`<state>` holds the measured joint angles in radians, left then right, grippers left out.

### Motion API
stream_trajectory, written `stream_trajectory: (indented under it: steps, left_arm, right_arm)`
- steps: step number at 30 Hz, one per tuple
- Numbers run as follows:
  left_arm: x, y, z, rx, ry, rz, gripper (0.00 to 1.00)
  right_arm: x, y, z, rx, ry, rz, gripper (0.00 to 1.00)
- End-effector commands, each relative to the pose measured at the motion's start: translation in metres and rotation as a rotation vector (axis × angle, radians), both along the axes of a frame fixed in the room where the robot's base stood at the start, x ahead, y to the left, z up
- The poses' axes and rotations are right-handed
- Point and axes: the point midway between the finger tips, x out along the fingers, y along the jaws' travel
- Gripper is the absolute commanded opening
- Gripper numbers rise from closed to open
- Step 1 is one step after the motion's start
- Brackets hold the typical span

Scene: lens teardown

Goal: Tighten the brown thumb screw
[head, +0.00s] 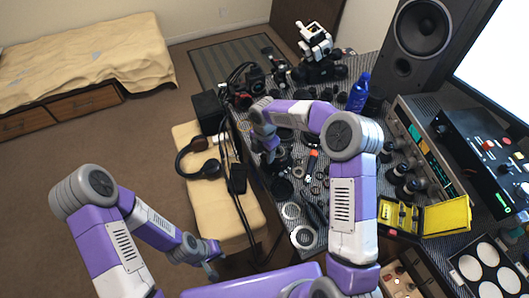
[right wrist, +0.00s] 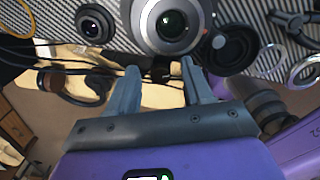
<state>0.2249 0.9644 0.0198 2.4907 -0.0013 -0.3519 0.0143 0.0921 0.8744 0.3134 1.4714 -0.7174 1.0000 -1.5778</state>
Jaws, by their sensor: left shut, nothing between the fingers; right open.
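I cannot make out a brown thumb screw for certain in either view. In the right wrist view a large grey lens (right wrist: 173,22) stands at the top centre, with a small greyish knob (right wrist: 218,41) on its right side; its colour is unclear. My right gripper (right wrist: 159,72) is open and empty, its fingertips just below the lens, with no visible contact. In the head view my right gripper (head: 269,157) is over the table's left edge, its fingers hard to see. My left gripper (head: 211,271) is shut and empty, low beside the tan bench, away from the table.
The patterned table (head: 375,58) is crowded with lens parts, rings and tools. Headphones (head: 203,160) and cables lie on the tan bench (head: 240,212). A blue bottle (head: 358,93), a yellow case (head: 445,215) and electronics stand to the right. Floor at left is clear.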

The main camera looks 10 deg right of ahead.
Motion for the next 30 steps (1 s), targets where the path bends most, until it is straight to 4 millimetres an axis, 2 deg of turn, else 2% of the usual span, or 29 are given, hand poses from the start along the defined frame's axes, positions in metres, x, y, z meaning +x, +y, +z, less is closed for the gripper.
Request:
stream_trajectory:
  steps: [2, 9, 12, 17, 25, 30]
  left_arm:
    - [0.0001, 0.0, 0.0001, 0.0, 0.0, 0.0, 0.0]
    - [0.0001, 0.0, 0.0001, 0.0, 0.0, 0.0, 0.0]
    - [0.0001, 0.0, 0.0001, 0.0, 0.0, 0.0, 0.0]
    - [0.0001, 0.0, 0.001, 0.0, 0.0, 0.0, 0.0]
    - [0.0, 0.0, 0.0056, 0.0, 0.0, 0.0, 0.0]
    - [0.0001, 0.0, 0.0062, 0.0, 0.0, 0.0, 0.0]
  right_arm:
    - [-0.0001, -0.0001, 0.0002, 0.0, 0.0, 0.0, 0.49]
    - [-0.0001, 0.0, 0.0004, 0.0, 0.0, 0.0, 0.12]
    - [-0.0001, 0.0, 0.0004, 0.0, 0.0, 0.0, 0.0]
    - [-0.0003, 0.0004, 0.0008, -0.001, 0.001, -0.027, 0.0]
    - [-0.0011, -0.0001, 0.0013, -0.001, 0.0, -0.292, 0.0]
    - [-0.0014, -0.0002, 0.0008, 0.0, 0.0, -0.392, 0.0]
